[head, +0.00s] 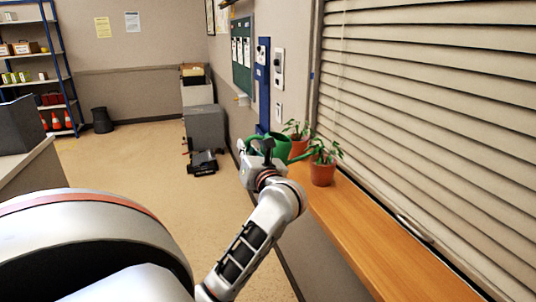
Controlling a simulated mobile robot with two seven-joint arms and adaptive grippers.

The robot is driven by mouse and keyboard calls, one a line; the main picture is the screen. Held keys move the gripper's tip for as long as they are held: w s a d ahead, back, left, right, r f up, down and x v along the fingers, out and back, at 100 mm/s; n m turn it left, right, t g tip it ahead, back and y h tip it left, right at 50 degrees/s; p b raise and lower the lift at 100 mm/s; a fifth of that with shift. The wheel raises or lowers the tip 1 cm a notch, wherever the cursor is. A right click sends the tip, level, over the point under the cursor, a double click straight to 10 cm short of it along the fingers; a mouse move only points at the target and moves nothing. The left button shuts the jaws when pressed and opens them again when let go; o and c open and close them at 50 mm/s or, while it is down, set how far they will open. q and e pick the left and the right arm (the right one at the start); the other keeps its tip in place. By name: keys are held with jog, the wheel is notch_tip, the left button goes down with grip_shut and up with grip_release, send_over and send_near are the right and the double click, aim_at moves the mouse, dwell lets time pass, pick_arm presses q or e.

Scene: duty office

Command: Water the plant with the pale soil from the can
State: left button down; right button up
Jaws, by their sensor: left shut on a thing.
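My left gripper (268,158) is at the far end of my arm, by the near end of the window sill's plants, and is shut on the green watering can (282,147). The can is partly hidden behind the gripper; its spout side points right, toward the plants. A potted plant (322,174) in a terracotta pot stands on the sill to the right of the can. A second potted plant (299,147) stands farther back, partly behind the can. The soil colour in either pot is too small to tell. My right gripper is out of view.
The wooden sill (385,240) runs along the blinds (430,110) and is bare toward me. A green board (242,60) hangs on the wall beyond. Grey cabinets (205,127) stand at the back, and a desk (25,165) is at the left.

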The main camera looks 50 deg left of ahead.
pick_arm(q)
jog(key=shift+r, duration=0.1)
dwell(0.4)
jog(key=shift+s+d+r+p, duration=0.1)
jog(key=shift+d+r+p, duration=0.15)
jog(key=shift+r+p, duration=0.35)
jog(key=shift+f, duration=0.15)
dwell(0.8)
dwell(1.0)
jog(key=shift+m, duration=0.3)
jog(key=shift+r+p, duration=0.5)
jog(key=shift+p, duration=0.25)
jog(key=shift+r, duration=0.1)
dwell(3.0)
